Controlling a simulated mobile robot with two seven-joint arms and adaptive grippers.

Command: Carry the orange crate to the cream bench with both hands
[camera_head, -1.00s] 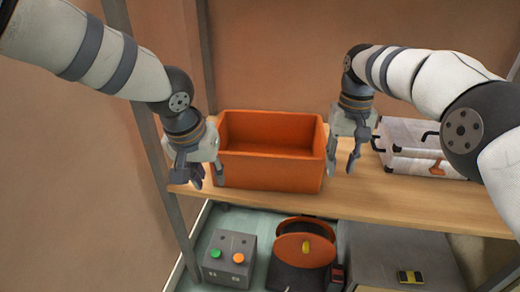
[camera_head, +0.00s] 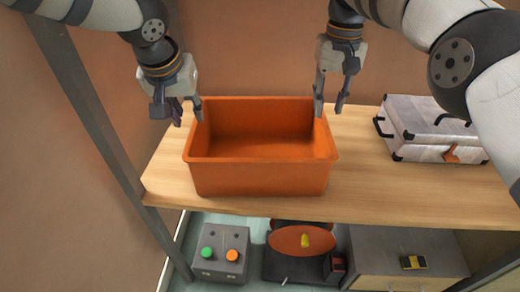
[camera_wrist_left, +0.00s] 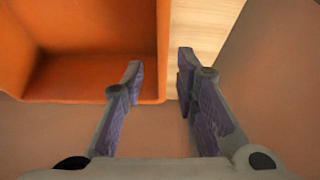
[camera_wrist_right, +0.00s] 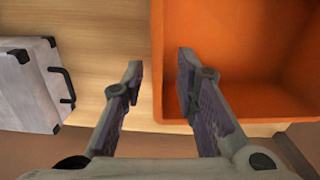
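The orange crate (camera_head: 262,178) stands upright and empty on a wooden shelf (camera_head: 370,200) in the head view. My left gripper (camera_head: 188,110) is open above the crate's left rim. In the left wrist view its fingers (camera_wrist_left: 158,75) sit to either side of the crate's side wall (camera_wrist_left: 162,50). My right gripper (camera_head: 330,105) is open at the crate's right rim. In the right wrist view its fingers (camera_wrist_right: 160,75) straddle the crate's wall (camera_wrist_right: 157,60). Neither gripper is closed on the crate. The cream bench cannot be made out in these views.
A silver case (camera_head: 430,130) with dark handles stands right of the crate. A grey box with green and orange buttons (camera_head: 221,252), a dark item with an orange disc (camera_head: 301,240) and a grey cabinet (camera_head: 400,245) are below. A metal post (camera_head: 90,110) stands left.

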